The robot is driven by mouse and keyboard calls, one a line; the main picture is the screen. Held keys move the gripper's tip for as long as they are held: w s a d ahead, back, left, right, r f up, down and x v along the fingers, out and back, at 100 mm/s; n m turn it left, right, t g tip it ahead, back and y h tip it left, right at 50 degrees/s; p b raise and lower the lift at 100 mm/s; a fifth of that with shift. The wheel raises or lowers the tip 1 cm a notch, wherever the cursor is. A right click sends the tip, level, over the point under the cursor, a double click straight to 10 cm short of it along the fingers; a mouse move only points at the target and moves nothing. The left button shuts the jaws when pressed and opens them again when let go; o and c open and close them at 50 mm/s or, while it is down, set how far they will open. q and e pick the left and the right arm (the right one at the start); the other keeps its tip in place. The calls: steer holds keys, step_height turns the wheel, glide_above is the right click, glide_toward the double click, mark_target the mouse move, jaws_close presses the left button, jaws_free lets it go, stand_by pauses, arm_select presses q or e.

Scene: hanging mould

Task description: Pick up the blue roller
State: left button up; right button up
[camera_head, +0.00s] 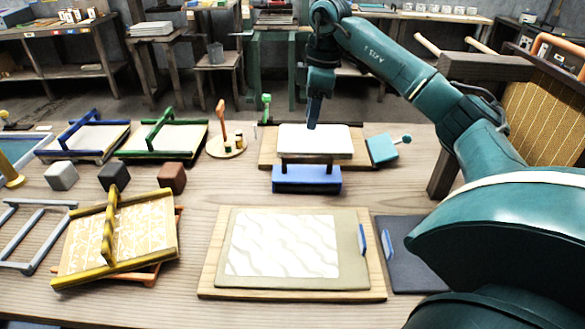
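The blue roller seems to be the piece at the table's centre with a blue bar (307,180) in front. Two short dark posts join the bar to a pale, rounded slab (314,141) behind it. The slab rests on or over a wooden board (268,152). My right gripper (313,122) points down at the slab's far edge, behind the blue bar. Its fingers overlap in this view, so I cannot tell their opening or whether they touch anything. My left gripper is not in view.
A light-blue block with a knob (383,149) stands right of the roller. Blue-handled (84,137), green-handled (165,137) and yellow-handled (117,238) screens lie left, near three small cubes (113,176). A slatted rack (545,110) stands right.

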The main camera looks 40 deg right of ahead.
glide_above(307, 156)
steer(key=f, duration=0.6)
steer(key=shift+s+d+f+b, duration=0.1)
steer(key=shift+s+f+b, duration=0.2)
steer(key=shift+s, duration=0.1)
steer(key=shift+w+f, duration=0.2)
steer(key=shift+f, duration=1.3)
steer(key=shift+w+f, duration=0.15)
steer(key=shift+f, duration=1.3)
steer(key=shift+c, duration=0.3)
jaws_close()
